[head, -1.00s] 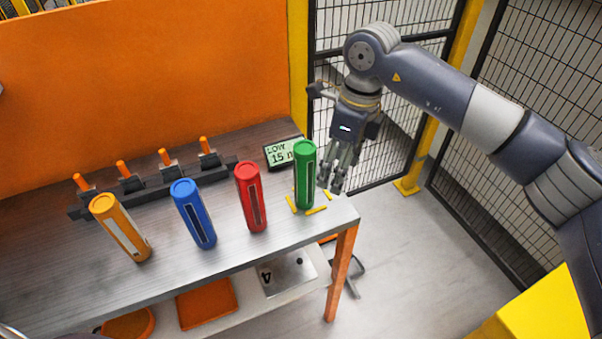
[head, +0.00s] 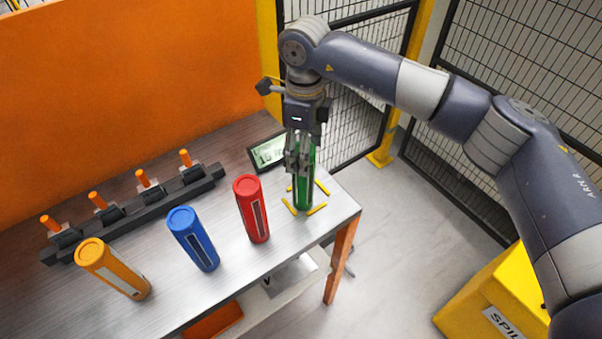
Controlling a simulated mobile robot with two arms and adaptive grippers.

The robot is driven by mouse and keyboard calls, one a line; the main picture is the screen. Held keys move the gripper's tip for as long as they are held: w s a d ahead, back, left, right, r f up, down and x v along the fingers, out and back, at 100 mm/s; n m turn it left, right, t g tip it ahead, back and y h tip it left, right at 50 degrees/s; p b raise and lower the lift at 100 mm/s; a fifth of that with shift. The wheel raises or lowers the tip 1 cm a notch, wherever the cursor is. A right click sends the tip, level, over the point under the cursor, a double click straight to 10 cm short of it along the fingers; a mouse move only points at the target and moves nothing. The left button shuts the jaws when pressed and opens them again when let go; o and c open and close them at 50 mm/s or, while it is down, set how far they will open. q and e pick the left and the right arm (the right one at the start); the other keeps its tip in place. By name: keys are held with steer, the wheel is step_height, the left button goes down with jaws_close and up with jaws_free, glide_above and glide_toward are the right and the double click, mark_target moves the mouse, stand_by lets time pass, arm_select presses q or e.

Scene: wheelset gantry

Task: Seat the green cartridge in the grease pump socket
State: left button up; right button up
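The green cartridge (head: 306,192) stands upright on the bench at its right end, inside yellow corner marks. My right gripper (head: 297,165) points down at it, and its fingers overlap the upper half of the cartridge. The fingers hide much of the cartridge's top and front. I cannot tell whether they press on it or only stand around it. My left gripper is not in view. I cannot make out a grease pump socket.
Red (head: 252,210), blue (head: 193,240) and orange (head: 115,270) cartridges stand to the left on the bench (head: 225,284). Behind them is a dark rack (head: 140,212) with orange-topped levers. A small display (head: 267,153) sits behind the green cartridge. A yellow bin (head: 480,290) is at lower right.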

mark_target(303, 179)
step_height(303, 179, down, 7)
steer(key=p, duration=0.3)
steer(key=shift+s+a+r, duration=0.15)
steer(key=shift+s+r, duration=0.05)
steer(key=shift+s, duration=0.15)
steer(key=c, duration=1.2)
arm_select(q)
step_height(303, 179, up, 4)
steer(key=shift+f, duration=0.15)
arm_select(e)
steer(key=shift+c, duration=0.8)
